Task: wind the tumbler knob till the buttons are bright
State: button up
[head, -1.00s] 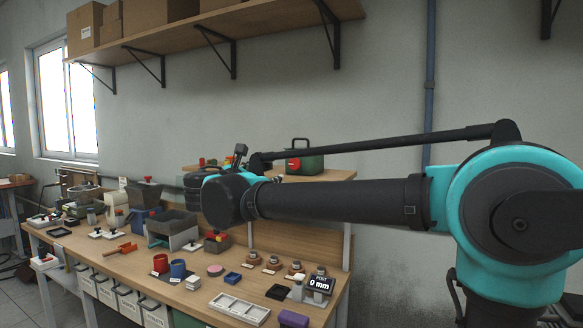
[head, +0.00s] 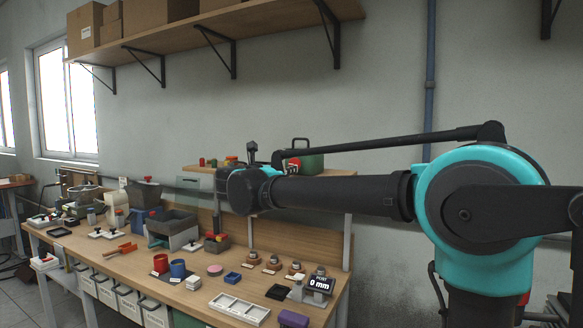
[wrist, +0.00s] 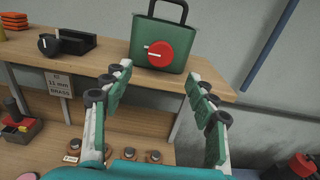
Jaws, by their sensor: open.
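A green box with a black handle (wrist: 170,10) stands on the raised wooden shelf, and a red round knob (wrist: 159,54) with a white pointer mark is on its front. The pointer lies roughly level, toward the left. In the head view the green box (head: 314,163) and its red knob (head: 293,167) show just behind my arm. My gripper (wrist: 157,80) is open and empty, its two green-padded fingers apart, below and in front of the knob without touching it. In the head view the fingers are hidden. I cannot make out any lit buttons.
A black device with a round black knob (wrist: 47,44) and orange blocks (wrist: 14,20) stand left on the raised shelf (wrist: 215,90). The wall right of the box is clear apart from a pipe.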

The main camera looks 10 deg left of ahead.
jog(key=x, duration=0.7)
jog(key=shift+w, duration=0.1)
jog(key=c, duration=1.2)
jog(key=shift+o, duration=0.2)
jog(key=shift+m, duration=0.3)
jog(key=shift+m, duration=13)
